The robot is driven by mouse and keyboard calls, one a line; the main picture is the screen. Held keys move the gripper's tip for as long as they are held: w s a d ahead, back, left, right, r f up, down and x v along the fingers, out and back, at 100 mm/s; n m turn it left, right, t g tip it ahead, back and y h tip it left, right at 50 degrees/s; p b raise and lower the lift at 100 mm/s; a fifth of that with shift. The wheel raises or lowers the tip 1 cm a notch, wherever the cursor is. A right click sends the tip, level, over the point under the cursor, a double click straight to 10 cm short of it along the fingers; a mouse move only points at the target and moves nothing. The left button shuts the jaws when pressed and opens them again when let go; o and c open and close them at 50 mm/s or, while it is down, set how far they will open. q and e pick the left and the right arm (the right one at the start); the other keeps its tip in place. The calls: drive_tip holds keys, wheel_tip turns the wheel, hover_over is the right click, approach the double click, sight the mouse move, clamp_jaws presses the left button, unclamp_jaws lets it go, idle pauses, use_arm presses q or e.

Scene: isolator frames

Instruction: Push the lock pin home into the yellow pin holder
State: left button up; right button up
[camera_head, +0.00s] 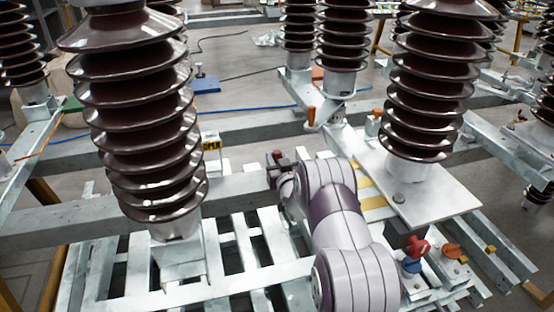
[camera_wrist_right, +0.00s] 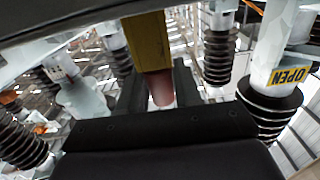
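In the right wrist view a yellow block, which looks like the pin holder (camera_wrist_right: 147,42), hangs from the top edge. A dull red-pink cylinder, which looks like the lock pin (camera_wrist_right: 161,88), shows directly below it. The dark fingers of my right gripper (camera_wrist_right: 160,95) stand on both sides of the pin, close to it. I cannot tell whether they touch it. In the head view my right gripper (camera_head: 279,172) is small and partly hidden by my arm, beside a small red part (camera_head: 277,155). My left gripper is not in view.
A large brown ribbed insulator (camera_head: 145,120) stands left of my arm, another (camera_head: 430,85) to the right. Grey steel beams (camera_head: 80,208) and a slatted frame (camera_head: 240,245) lie around and below. Red and blue fittings (camera_head: 412,262) sit lower right.

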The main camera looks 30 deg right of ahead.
drive_tip(key=o, duration=0.5)
drive_tip(key=p+v, duration=0.1)
drive_tip(key=v, duration=1.1)
drive_tip(key=shift+s+p, duration=0.4)
